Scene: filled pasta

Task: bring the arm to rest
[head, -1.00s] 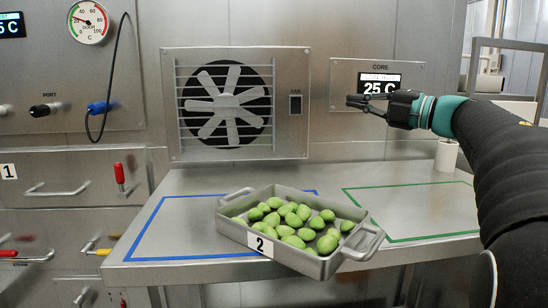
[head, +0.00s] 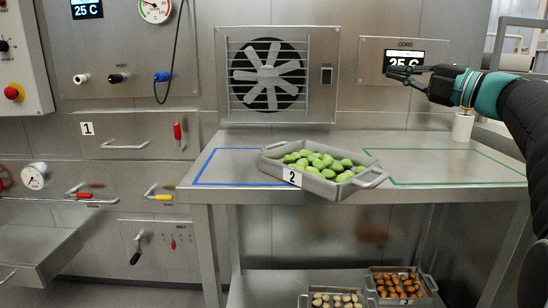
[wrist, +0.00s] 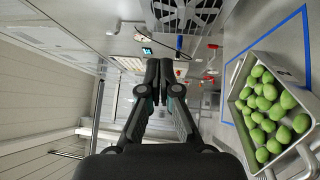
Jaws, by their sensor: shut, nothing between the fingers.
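My gripper (head: 410,76) is in the head view at the upper right, in front of the CORE display panel, raised above the table. It holds nothing. In the wrist view its dark fingers (wrist: 160,72) are together with nothing between them. My arm reaches in from the right edge. The metal tray labelled 2 (head: 262,162), filled with green pasta pieces (head: 325,164), stands on the steel table to the left of and below my gripper, apart from it. The tray also shows at the right of the wrist view (wrist: 238,78).
The tray overlaps the blue outline (head: 200,170); the green outline (head: 450,184) on the table is mostly bare. A white cylinder (head: 463,127) stands at the back right. Two trays (head: 375,290) with pale and brown pieces sit on the lower shelf. An open drawer (head: 35,250) juts out at left.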

